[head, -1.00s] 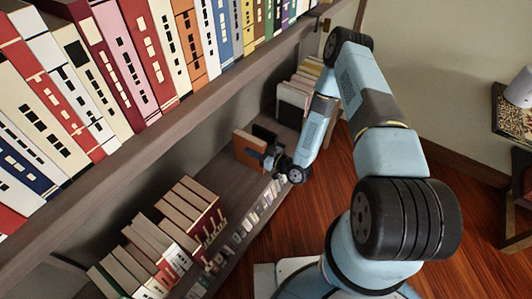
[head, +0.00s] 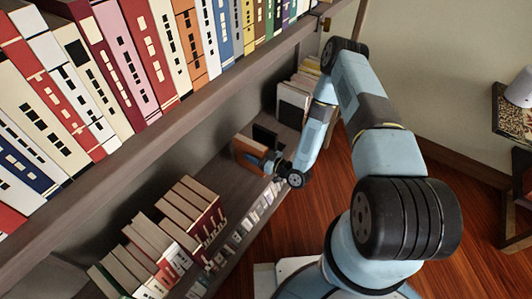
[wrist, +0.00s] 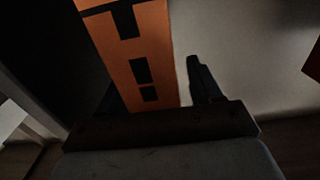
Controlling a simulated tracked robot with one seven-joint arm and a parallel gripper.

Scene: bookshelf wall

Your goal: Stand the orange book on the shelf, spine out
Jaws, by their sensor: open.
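The orange book (head: 249,151) is on the lower shelf (head: 238,187) in the head view, left of a black upright piece (head: 265,134). It looks tilted, with a pale edge on top. In the wrist view its orange spine (wrist: 140,50) with black marks faces me and leans to the left. My gripper (head: 268,160) is at the near side of the book. In the wrist view my gripper (wrist: 152,80) is open, with the spine between its fingers. A gap shows between the spine and the right finger. The left finger is dark and partly hidden.
Leaning books (head: 180,215) stand on the lower shelf to the left, and more books (head: 297,97) stand behind the black piece. The upper shelf board (head: 180,115) overhangs, full of books.

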